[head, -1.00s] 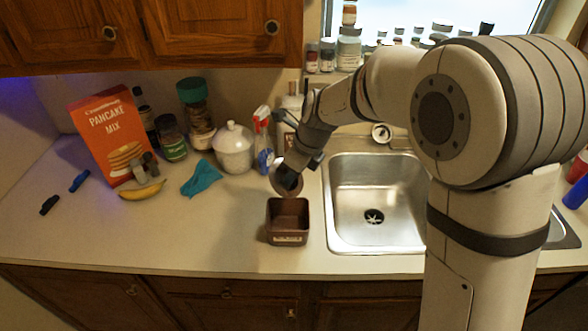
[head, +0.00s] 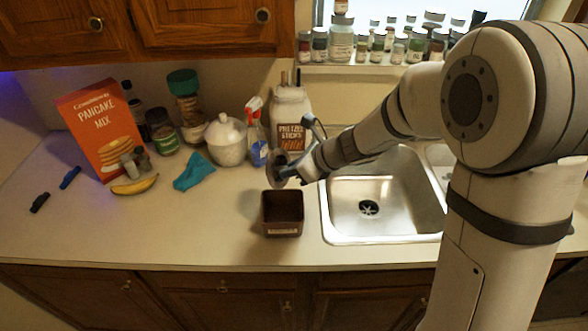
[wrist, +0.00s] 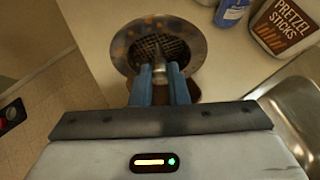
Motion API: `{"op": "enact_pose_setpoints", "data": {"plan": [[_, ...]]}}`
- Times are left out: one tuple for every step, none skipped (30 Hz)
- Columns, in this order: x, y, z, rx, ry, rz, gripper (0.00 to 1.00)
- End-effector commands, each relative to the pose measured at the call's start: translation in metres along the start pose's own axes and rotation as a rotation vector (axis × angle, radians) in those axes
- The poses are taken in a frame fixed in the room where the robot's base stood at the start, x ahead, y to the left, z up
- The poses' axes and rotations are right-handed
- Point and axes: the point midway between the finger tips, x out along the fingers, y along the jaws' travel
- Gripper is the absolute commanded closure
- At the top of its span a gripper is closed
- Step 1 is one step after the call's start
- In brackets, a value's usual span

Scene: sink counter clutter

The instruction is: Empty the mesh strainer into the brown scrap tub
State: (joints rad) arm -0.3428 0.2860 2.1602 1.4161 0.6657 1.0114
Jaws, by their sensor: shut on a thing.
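My gripper (head: 289,172) is shut on the short handle of the mesh strainer (head: 273,170) and holds it in the air above the back of the scrap tub. In the wrist view the strainer (wrist: 128,48) is a round metal rim with dark mesh and orange-brown specks; the blue fingers of my gripper (wrist: 160,72) close on its handle. In the head view the strainer looks tilted nearly on edge. The brown scrap tub (head: 282,231) is a square, open box on the counter, left of the sink. I cannot tell what lies in it.
The steel sink (head: 335,225) is right of the tub. A pretzel sticks jar (head: 291,105), spray bottle (head: 258,150) and white lidded jar (head: 226,143) stand behind. A teal cloth (head: 192,174), banana (head: 134,186) and pancake mix box (head: 95,120) are left. The front counter is clear.

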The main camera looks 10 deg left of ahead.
Motion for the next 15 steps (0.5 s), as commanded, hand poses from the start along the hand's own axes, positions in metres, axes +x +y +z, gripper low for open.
{"op": "enact_pose_setpoints", "data": {"plan": [[0.0025, -0.0001, -0.0034, 0.001, -0.014, 0.0, 1.0], [0.0026, -0.0002, -0.0036, 0.001, -0.022, 0.0, 1.0], [0.0028, -0.0002, -0.0038, 0.001, -0.032, 0.0, 1.0], [0.0029, -0.0002, -0.0038, 0.001, -0.041, 0.0, 1.0], [0.003, -0.0001, -0.0039, 0.0, -0.05, 0.0, 1.0], [0.003, -0.0001, -0.0041, -0.001, -0.061, 0.0, 1.0], [0.003, -0.0003, -0.0042, 0.0, -0.069, -0.002, 1.0], [0.003, -0.0004, -0.0044, -0.001, -0.077, -0.003, 1.0], [0.0031, -0.0004, -0.0045, -0.002, -0.087, -0.002, 1.0], [0.0032, -0.0003, -0.0045, -0.002, -0.092, -0.002, 1.0], [0.0033, -0.0003, -0.0046, -0.002, -0.097, -0.001, 1.0], [0.0035, -0.0004, -0.0049, -0.001, -0.104, -0.002, 1.0], [0.0037, -0.0005, -0.0051, 0.0, -0.108, -0.002, 1.0], [0.0038, -0.0005, -0.0054, 0.0, -0.113, -0.002, 1.0], [0.004, -0.0005, -0.0056, 0.001, -0.12, -0.002, 1.0]]}}
